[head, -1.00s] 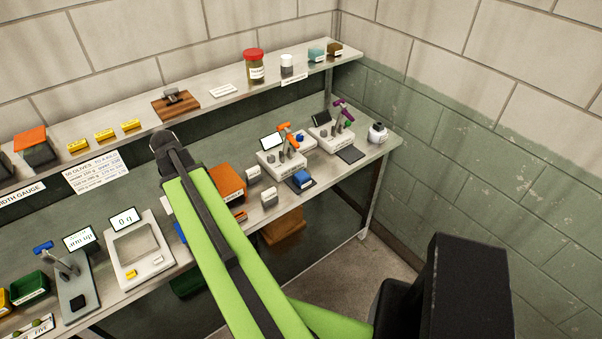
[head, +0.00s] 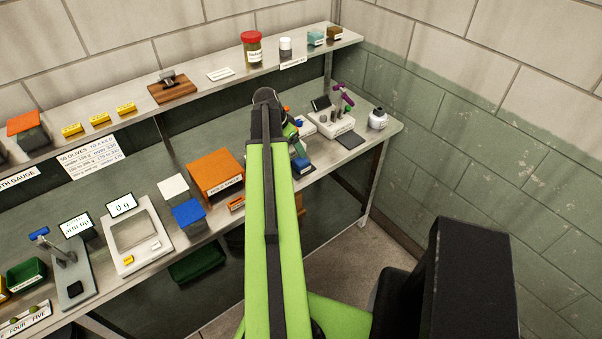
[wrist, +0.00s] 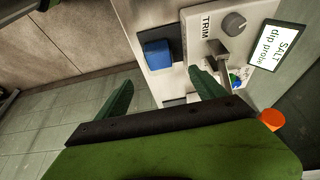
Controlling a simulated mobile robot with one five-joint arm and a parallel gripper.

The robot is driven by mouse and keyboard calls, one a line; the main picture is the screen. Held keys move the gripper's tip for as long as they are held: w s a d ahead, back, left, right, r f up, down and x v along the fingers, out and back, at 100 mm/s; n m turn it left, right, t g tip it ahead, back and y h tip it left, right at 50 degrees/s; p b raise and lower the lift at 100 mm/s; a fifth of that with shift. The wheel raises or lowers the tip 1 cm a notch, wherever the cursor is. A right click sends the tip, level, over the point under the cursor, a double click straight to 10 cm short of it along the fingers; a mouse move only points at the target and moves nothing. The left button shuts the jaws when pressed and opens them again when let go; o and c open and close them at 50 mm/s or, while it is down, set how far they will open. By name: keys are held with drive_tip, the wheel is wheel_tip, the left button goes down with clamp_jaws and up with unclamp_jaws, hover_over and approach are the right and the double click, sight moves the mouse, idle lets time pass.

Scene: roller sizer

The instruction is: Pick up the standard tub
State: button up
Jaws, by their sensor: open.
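No label reading "standard" is legible, so I cannot tell for sure which tub is the standard tub. A small blue tub (wrist: 158,54) sits on a dark pad at the salt dip-probe meter (wrist: 222,30). In the head view this blue tub (head: 301,165) shows just right of my arm's end. My gripper (wrist: 160,90) is open and empty, its two green fingers apart, with the blue tub beyond the gap between them.
A second meter (head: 332,124) with a purple-handled probe stands to the right, near a white jar (head: 377,119). An orange box (head: 216,173), a blue-topped tub (head: 188,214) and a scale (head: 136,240) stand left. The shelf (head: 205,88) runs behind.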

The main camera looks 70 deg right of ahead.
drive_tip(key=b+x, duration=0.3)
drive_tip(key=x, duration=0.2)
drive_tip(key=shift+f+b, duration=0.4)
drive_tip(key=shift+d+r, duration=0.1)
